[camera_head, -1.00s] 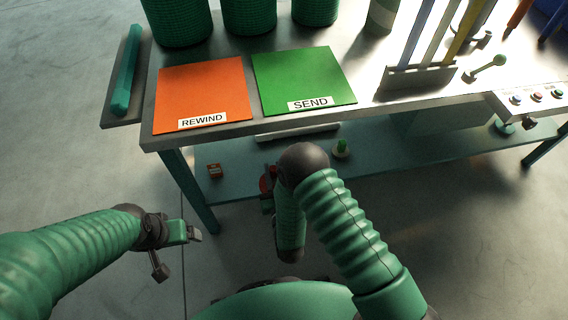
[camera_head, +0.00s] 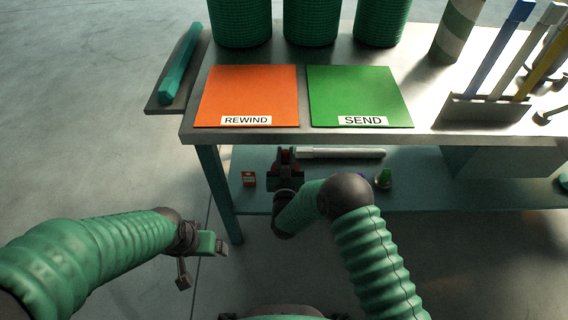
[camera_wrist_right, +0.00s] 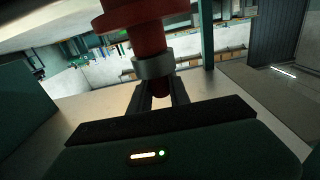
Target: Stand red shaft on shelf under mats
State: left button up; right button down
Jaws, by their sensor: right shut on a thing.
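My right gripper (camera_head: 286,168) is shut on the red shaft, in front of the lower shelf (camera_head: 450,194) and below the orange mat (camera_head: 248,95). In the head view the gripper hides most of the shaft. In the right wrist view the red shaft (camera_wrist_right: 139,38) shows a wide flange and a grey collar, with its lower end between the fingers (camera_wrist_right: 160,93). I cannot tell whether its foot touches the shelf. The green mat (camera_head: 358,95) lies right of the orange one on the tabletop. My left gripper (camera_head: 204,262) is open and empty, left of the table.
On the shelf, a white bar (camera_head: 341,153) lies behind and right of my right gripper. The table leg (camera_head: 218,190) is near on the left. Shelf room lies further right.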

aim_at(284, 166)
jog(key=shift+w+a+r, duration=0.1)
jog(key=shift+w+a, duration=0.05)
jog(key=shift+w, duration=0.2)
jog(key=shift+w+a+b, duration=0.15)
jog(key=shift+w+b, duration=0.05)
jog(key=shift+b, duration=0.15)
notch_tip(284, 166, down, 4)
jog(key=shift+r+b, duration=0.2)
jog(key=shift+b, duration=1)
jog(key=shift+r, duration=0.1)
jog(key=c, duration=1.2)
grip_release()
jog(key=shift+s, duration=0.1)
jog(key=shift+c, duration=0.2)
